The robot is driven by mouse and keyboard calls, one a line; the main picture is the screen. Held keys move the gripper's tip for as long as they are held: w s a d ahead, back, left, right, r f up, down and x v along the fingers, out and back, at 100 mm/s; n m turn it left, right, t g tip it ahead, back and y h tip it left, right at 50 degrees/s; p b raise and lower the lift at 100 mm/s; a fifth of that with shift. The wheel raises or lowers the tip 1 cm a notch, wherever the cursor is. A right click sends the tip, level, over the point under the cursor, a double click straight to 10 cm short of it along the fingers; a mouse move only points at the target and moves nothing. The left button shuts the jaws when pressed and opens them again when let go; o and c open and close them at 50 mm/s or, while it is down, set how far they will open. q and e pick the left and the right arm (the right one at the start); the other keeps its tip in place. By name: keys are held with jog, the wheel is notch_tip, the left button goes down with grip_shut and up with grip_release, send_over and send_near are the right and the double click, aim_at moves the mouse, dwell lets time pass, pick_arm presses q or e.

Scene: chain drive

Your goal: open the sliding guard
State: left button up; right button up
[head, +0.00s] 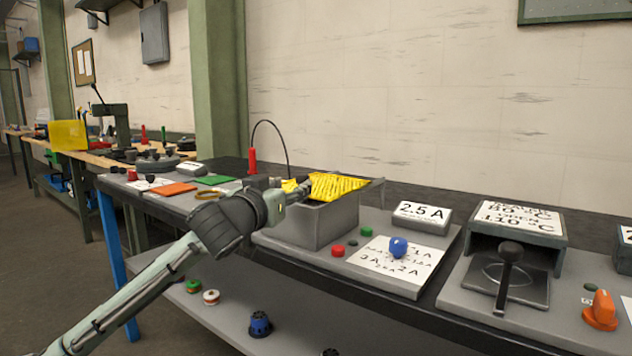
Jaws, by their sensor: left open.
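A yellow, patterned panel (338,185), which looks like the sliding guard, lies on top of a grey open-topped box (322,228) on the bench. My left arm comes in from the lower left. My left gripper (300,188) is open at the left edge of the yellow panel. I cannot tell whether its fingers touch the panel. My right gripper is not in view.
Right of the box are red and green buttons, a blue knob (398,247) on a marked plate and a "2.5 A" sign (422,216). A press-like unit with a black handle (508,262) stands further right. A red probe (252,161) with a cable stands behind the arm.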

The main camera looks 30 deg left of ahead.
aim_at(300, 178)
pick_arm(q)
jog(key=shift+w+r, duration=0.1)
jog(key=shift+w, duration=0.05)
jog(key=p+x, duration=0.1)
jog(key=x, duration=0.5)
jog(key=shift+a+r, duration=0.1)
jog(key=shift+w+a+p, duration=0.15)
jog(key=shift+w+p, duration=0.15)
jog(key=shift+w, duration=0.45)
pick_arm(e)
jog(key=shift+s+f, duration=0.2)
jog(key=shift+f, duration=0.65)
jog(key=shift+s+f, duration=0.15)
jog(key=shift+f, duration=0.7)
pick_arm(q)
grip_shut()
